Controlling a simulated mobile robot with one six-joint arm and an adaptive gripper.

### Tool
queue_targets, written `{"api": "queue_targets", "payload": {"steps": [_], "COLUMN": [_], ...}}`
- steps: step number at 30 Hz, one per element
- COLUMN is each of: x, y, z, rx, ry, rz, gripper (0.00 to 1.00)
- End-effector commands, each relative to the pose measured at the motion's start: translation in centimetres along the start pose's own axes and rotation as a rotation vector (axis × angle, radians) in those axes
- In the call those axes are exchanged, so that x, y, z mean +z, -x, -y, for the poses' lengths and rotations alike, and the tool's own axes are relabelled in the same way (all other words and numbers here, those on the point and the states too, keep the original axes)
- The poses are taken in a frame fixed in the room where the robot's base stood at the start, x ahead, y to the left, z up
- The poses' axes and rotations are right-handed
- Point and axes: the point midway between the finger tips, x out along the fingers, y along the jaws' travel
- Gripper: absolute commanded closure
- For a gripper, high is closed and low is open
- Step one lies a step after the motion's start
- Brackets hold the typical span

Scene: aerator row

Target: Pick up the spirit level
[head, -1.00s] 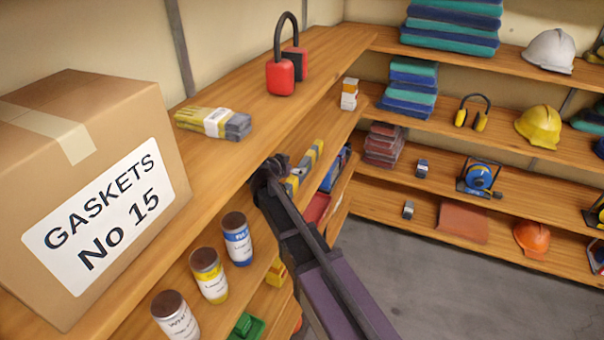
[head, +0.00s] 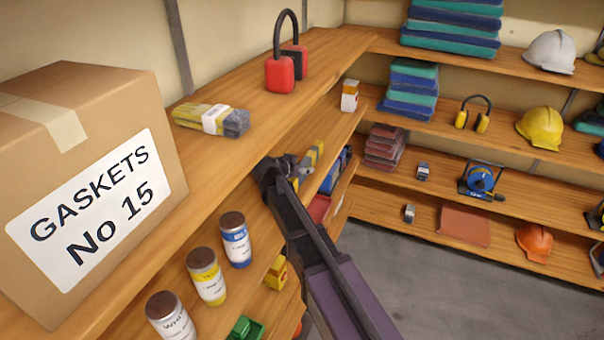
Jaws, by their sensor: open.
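The spirit level, a long yellow bar with grey parts (head: 314,155), lies on the second shelf down on the left side, below the top shelf's edge. Its near end is hidden behind my gripper. My gripper (head: 288,166) is open at the near end of the level, with its dark fingers close to it. Whether they touch it or stand around it, I cannot tell. My arm reaches up to it from the lower right.
A gaskets box (head: 90,190), yellow-grey gloves (head: 212,120) and red ear defenders (head: 280,74) stand on the top shelf above. Several cans, one blue-labelled (head: 235,240), stand nearer on the level's shelf. An orange-white box (head: 349,96) stands beyond. Open floor (head: 410,285) lies right.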

Motion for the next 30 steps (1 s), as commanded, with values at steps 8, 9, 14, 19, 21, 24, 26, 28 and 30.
{"api": "queue_targets", "payload": {"steps": [8,9,14,19,21,24,26,28,30], "x": [0.0,0.0,0.0,0.0,-0.1,-0.3,-0.5,-0.8,-1.1], "y": [0.0,0.0,0.0,0.0,0.1,0.2,0.3,0.4,0.7], "z": [0.0,0.0,0.0,0.0,0.0,0.0,0.0,0.0,0.0], "rx": [0.000,0.000,0.000,0.000,0.000,0.000,0.000,0.000,0.000], "ry": [0.000,0.000,0.001,0.000,0.000,0.000,0.000,0.001,0.001], "rz": [0.000,0.000,-0.001,0.000,0.000,0.000,-0.001,-0.001,-0.001], "gripper": [0.83,0.95,1.00,1.00,1.00,1.00,1.00,1.00,1.00]}}
